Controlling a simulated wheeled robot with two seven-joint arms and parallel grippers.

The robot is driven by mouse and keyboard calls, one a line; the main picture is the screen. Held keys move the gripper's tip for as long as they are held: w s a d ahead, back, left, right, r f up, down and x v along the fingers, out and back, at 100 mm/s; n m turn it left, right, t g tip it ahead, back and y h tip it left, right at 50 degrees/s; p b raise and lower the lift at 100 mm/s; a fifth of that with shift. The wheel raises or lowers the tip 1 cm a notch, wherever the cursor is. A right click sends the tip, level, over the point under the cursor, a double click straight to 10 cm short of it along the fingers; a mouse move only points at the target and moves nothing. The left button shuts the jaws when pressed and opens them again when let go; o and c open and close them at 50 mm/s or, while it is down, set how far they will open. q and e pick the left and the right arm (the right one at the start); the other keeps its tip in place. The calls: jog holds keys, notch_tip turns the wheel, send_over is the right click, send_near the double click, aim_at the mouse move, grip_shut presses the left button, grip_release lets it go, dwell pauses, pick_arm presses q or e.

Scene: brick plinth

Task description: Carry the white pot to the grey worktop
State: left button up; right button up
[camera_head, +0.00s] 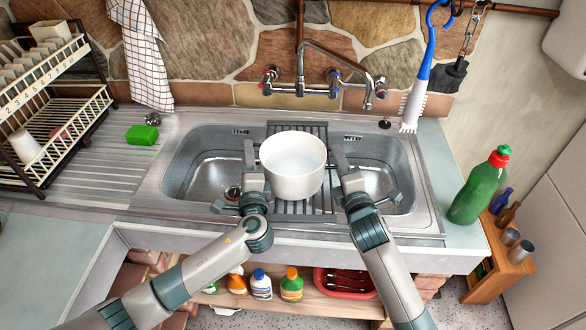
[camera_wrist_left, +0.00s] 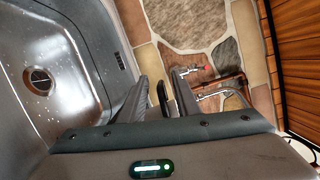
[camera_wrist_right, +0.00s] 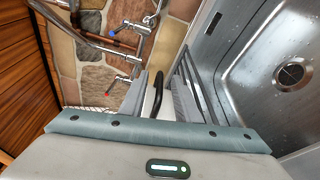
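The white pot (camera_head: 293,165) stands upright on the slatted rack (camera_head: 325,205) across the middle of the double sink. My left gripper (camera_head: 250,155) is at the pot's left side, and my right gripper (camera_head: 340,157) is at its right side. In the left wrist view a black handle (camera_wrist_left: 163,98) lies between the left gripper's fingers. In the right wrist view another black handle (camera_wrist_right: 157,95) lies between the right gripper's fingers. Gaps show beside both handles, so both grippers look open around them.
A grey worktop (camera_head: 55,250) lies at the left front. A tap (camera_head: 325,55) hangs behind the pot. A dish rack (camera_head: 40,150) and a green sponge (camera_head: 142,134) are left; a green bottle (camera_head: 478,187) stands right. A brush (camera_head: 415,100) hangs at the right back.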

pick_arm(q)
jog(key=shift+w, duration=0.15)
pick_arm(e)
jog(key=shift+w, duration=0.15)
pick_arm(q)
grip_shut()
pick_arm(e)
grip_shut()
pick_arm(q)
jog(key=shift+f, duration=0.2)
dwell(0.8)
jog(key=shift+r, duration=0.2)
pick_arm(e)
jog(key=shift+r, duration=0.15)
